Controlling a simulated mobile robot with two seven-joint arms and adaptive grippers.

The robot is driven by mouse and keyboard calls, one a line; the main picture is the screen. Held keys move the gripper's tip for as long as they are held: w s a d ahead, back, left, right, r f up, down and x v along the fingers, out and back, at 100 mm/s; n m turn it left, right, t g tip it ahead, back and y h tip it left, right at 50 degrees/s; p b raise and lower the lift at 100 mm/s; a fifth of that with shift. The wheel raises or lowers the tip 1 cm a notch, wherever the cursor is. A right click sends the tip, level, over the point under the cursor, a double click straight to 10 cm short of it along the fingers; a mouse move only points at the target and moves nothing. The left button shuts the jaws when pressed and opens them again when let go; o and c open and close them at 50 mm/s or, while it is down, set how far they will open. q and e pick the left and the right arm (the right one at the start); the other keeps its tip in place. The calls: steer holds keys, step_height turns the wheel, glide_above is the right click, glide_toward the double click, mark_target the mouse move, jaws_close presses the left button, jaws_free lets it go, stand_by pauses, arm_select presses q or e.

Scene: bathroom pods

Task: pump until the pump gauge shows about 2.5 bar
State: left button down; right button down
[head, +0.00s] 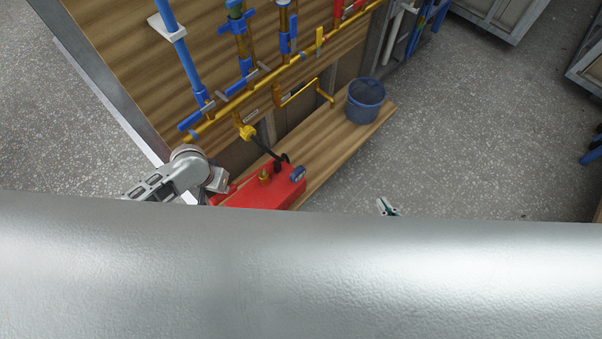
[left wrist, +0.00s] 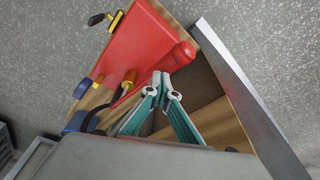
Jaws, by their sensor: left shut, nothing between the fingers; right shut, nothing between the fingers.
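The red pump (head: 262,192) sits on a wooden ledge, its near part hidden by my grey body. A blue round part, likely the gauge (head: 298,174), is at its right end; I cannot read a value. In the left wrist view the pump (left wrist: 138,45) has a rounded red bar (left wrist: 180,57) along its side, which may be the handle. My left gripper (left wrist: 167,79) is shut and empty, its tips close to that bar; contact is unclear. In the head view its fingers are hidden beside the pump's left end. My right gripper (head: 386,207) shows only its tips, over the floor.
A black hose (head: 264,146) runs from the pump to a yellow pipe (head: 240,101) on the wooden panel. Blue pipes (head: 180,50) with valves stand above. A blue bucket (head: 365,102) stands on the ledge (head: 330,140).

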arm_select(q)
steer(key=v, duration=0.3)
steer(key=w+v, duration=0.1)
steer(key=v, duration=0.2)
steer(key=shift+r, duration=0.25)
steer(key=shift+w+d, duration=0.1)
stand_by(0.8)
